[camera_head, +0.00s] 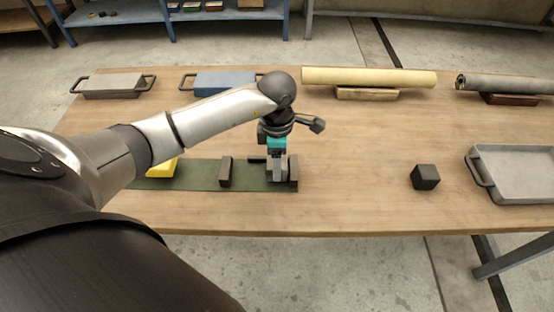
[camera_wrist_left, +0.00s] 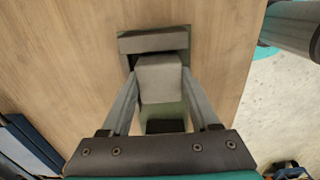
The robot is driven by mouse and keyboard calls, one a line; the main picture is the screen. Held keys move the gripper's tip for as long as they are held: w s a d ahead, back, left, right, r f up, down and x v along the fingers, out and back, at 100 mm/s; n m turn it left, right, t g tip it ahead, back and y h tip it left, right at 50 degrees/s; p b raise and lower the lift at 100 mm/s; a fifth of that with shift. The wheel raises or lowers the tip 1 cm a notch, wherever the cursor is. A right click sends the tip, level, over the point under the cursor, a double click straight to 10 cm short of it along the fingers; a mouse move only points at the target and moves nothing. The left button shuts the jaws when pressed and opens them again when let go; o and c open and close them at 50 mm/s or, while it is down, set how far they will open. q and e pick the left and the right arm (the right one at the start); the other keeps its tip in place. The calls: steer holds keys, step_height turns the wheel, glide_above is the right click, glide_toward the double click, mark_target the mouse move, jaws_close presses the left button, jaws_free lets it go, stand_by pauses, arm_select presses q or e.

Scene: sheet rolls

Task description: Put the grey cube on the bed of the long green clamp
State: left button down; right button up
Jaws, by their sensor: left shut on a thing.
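The long green clamp (camera_head: 204,172) lies along the table's near left part, a flat green bed with two dark upright jaw blocks, one near its middle and one at its right end. My left gripper (camera_head: 279,172) points down between these blocks, close to the right-end one. It is shut on the grey cube (camera_wrist_left: 160,75), which shows between the fingers in the left wrist view. The end block (camera_wrist_left: 153,40) is just beyond the cube there, and green bed (camera_wrist_left: 170,112) shows beside it. I cannot tell whether the cube touches the bed. My right gripper is not in view.
A yellow block (camera_head: 162,168) sits at the clamp's left end, partly behind my arm. A dark cube (camera_head: 425,177) and a grey tray (camera_head: 515,188) are at the right. Handled grey and blue pieces and two rolls line the back. The middle table is clear.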

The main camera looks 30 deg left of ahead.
arm_select(q)
steer(key=shift+f+b, duration=0.5)
steer(key=shift+f, duration=0.05)
stand_by(0.4)
steer(key=shift+c, duration=0.2)
jaws_free()
steer(key=shift+a+r, duration=0.1)
step_height(320, 180, up, 15)
steer(key=p, duration=0.3)
